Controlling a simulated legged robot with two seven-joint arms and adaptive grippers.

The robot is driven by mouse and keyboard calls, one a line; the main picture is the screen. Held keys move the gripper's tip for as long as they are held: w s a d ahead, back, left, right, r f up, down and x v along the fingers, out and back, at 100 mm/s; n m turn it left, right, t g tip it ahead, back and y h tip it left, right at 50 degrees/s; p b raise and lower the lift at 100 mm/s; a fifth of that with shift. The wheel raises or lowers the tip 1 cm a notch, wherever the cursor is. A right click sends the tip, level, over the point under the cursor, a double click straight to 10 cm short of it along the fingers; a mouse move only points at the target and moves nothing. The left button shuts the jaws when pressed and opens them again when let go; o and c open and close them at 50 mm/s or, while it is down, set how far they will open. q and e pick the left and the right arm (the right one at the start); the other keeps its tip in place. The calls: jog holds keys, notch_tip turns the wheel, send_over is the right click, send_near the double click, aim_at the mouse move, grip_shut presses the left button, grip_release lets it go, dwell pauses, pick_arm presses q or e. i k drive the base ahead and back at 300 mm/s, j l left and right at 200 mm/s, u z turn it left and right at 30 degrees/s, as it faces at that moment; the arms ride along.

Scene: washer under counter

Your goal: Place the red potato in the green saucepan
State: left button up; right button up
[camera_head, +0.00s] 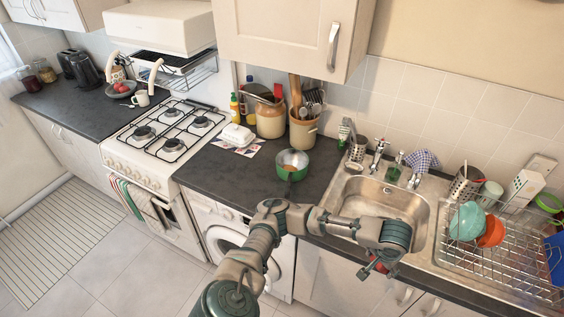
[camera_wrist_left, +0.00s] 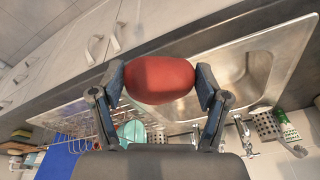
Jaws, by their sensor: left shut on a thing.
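The red potato (camera_wrist_left: 160,79) is clamped between the two fingers of my left gripper (camera_wrist_left: 160,85) in the left wrist view. In the head view my left gripper (camera_head: 376,268) hangs at the front edge of the counter before the sink, with a bit of the red potato (camera_head: 381,267) showing. The green saucepan (camera_head: 292,166) stands on the dark counter left of the sink, well apart from the gripper. My right gripper is not in view.
The steel sink (camera_head: 432,225) lies right of the saucepan, with a dish rack (camera_head: 500,262) beyond it. Utensil crocks (camera_head: 303,128) and a butter dish (camera_head: 237,134) stand behind and left of the saucepan. The counter (camera_head: 225,172) left of the saucepan is clear.

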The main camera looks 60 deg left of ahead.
aim_at(291, 176)
jog(key=k+j+u, duration=0.1)
jog(key=u, duration=1.05)
jog(key=i+j+u, duration=0.1)
jog(key=i, duration=0.4)
jog(key=i+j+u, duration=0.1)
jog(key=i+j, duration=0.15)
jog(key=i, duration=0.3)
